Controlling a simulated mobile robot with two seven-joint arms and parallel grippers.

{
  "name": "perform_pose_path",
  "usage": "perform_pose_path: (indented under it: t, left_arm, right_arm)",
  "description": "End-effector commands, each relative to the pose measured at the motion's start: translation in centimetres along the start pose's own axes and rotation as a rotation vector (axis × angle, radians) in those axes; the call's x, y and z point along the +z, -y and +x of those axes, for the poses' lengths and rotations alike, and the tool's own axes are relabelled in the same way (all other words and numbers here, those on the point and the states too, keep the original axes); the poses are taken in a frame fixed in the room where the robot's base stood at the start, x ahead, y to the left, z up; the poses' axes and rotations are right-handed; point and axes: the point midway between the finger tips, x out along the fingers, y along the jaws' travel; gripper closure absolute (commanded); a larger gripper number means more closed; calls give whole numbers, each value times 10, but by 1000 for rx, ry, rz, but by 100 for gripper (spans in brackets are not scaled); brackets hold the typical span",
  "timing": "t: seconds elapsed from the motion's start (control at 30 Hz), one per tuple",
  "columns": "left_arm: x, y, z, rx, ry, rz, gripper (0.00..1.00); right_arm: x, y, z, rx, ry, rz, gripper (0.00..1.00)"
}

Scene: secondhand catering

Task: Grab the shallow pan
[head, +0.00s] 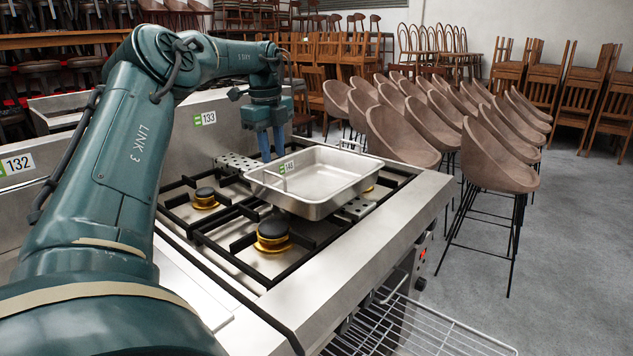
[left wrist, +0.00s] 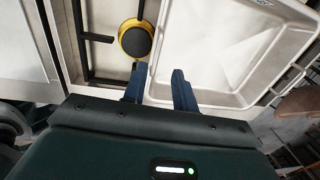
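The shallow pan (head: 325,182) is a rectangular silver metal tray with low walls, a tag and a wire handle at each end. It rests on the black grates of the gas stove. My left gripper (head: 272,152) points down at the pan's far left end. In the left wrist view, the blue fingers of the left gripper (left wrist: 160,78) are apart, one beside the pan (left wrist: 230,50) and one over its inside, with its edge between them. I cannot tell whether they touch it. My right gripper is not in view.
The stove (head: 385,215) has black-capped burners, one (head: 272,235) in front of the pan. A steel backsplash (head: 205,125) stands behind my left gripper. Several brown bar stools (head: 400,135) stand to the right. A wire rack (head: 410,330) juts out low at the front. Grey floor is open at right.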

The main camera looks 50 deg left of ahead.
Motion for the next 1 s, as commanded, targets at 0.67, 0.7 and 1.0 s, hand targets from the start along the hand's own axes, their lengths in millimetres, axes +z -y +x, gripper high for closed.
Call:
perform_pose_path:
  t: [0.67,0.7,1.0]
  left_arm:
    - [0,-1,95,4,-2,0,72]
    - [0,-1,100,3,-1,0,72]
    - [0,0,111,-1,0,-1,72]
  right_arm:
    - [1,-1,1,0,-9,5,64]
    - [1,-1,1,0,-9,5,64]
    - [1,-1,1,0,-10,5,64]
